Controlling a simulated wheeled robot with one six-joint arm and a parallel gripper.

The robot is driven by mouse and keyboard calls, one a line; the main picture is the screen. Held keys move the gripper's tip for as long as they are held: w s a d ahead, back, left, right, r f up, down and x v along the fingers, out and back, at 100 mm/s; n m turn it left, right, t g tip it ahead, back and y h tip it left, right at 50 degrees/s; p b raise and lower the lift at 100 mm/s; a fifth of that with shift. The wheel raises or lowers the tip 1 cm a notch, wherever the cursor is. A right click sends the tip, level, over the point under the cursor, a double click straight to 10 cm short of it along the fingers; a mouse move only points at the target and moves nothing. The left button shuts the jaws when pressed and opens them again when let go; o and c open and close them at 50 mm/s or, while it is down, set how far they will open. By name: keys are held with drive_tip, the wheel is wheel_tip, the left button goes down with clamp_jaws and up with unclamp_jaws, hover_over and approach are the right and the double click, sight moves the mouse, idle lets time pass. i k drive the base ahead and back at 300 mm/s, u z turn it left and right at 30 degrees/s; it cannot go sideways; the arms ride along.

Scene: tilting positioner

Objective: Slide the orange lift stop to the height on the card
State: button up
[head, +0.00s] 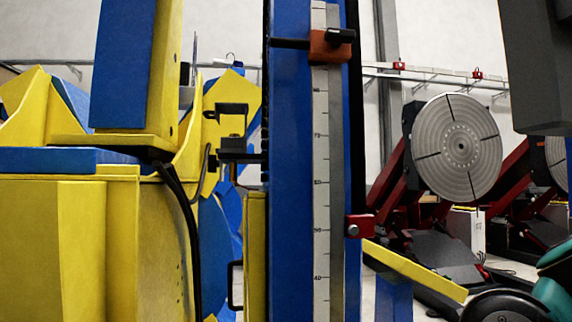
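The orange lift stop (330,46) sits high on the pale graduated scale (321,205) that runs down the blue column (290,190). A black knob or handle (341,36) sticks out at its right. The stop covers part of the scale. The marks below it read roughly 80, 70, 60, 50 and 40 downward, and they are small. A red block (360,227) with a round bolt is on the column's right edge, well below the stop, near the 50 mark. I cannot make out a card. My gripper is not in view.
Yellow and blue machine parts (100,230) fill the left, with a black cable (185,210) hanging there. A yellow bar (415,270) juts out right of the column. A round grey faceplate (456,146) on red supports stands behind. A dark grey body (537,65) blocks the top right.

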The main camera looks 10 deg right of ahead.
sight(320, 51)
drive_tip(key=k, duration=1)
drive_tip(key=z, duration=1.65)
drive_tip(key=i, duration=0.95)
drive_tip(key=u, duration=1.15)
